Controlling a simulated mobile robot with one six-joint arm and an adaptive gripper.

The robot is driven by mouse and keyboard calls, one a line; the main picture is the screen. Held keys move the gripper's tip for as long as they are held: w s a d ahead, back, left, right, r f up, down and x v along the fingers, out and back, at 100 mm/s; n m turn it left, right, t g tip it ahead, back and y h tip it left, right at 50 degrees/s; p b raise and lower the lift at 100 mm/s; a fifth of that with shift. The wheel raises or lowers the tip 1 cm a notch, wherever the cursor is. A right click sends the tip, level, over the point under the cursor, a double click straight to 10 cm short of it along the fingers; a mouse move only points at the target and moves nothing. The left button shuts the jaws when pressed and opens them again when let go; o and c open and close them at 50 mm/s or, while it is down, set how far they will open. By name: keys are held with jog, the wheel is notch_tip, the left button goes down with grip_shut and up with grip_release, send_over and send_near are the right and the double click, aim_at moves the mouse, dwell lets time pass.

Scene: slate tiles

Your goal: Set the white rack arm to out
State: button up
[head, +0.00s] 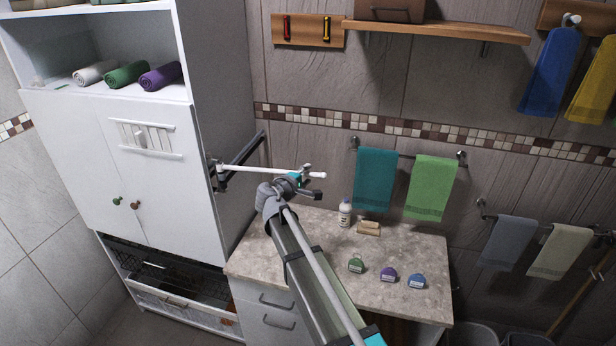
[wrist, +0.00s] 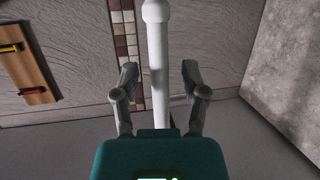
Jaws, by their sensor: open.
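The white rack arm (head: 250,169) is a thin rod that runs right from a dark bracket (head: 216,175) by the tall cabinet's side. Its rounded white end (head: 318,175) shows just past my gripper. My gripper (head: 308,182) is open at the rod's outer end. In the wrist view the white rack arm (wrist: 157,60) runs lengthwise between the two spread fingers of my gripper (wrist: 160,80). A gap shows on each side of it, and neither finger visibly touches it. My gripper's body hides the near end of the rod in that view.
A dark rail (head: 245,150) lies behind the rod. The tall white cabinet (head: 190,215) stands at left. Below is a counter (head: 320,240) with a bottle (head: 345,213) and several small tagged items. Towels hang on the wall behind, and a wooden shelf (head: 440,30) is above.

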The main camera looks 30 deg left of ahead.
jog(key=shift+w+f, duration=0.1)
jog(key=shift+w, duration=0.35)
jog(key=shift+d, duration=0.1)
grip_shut()
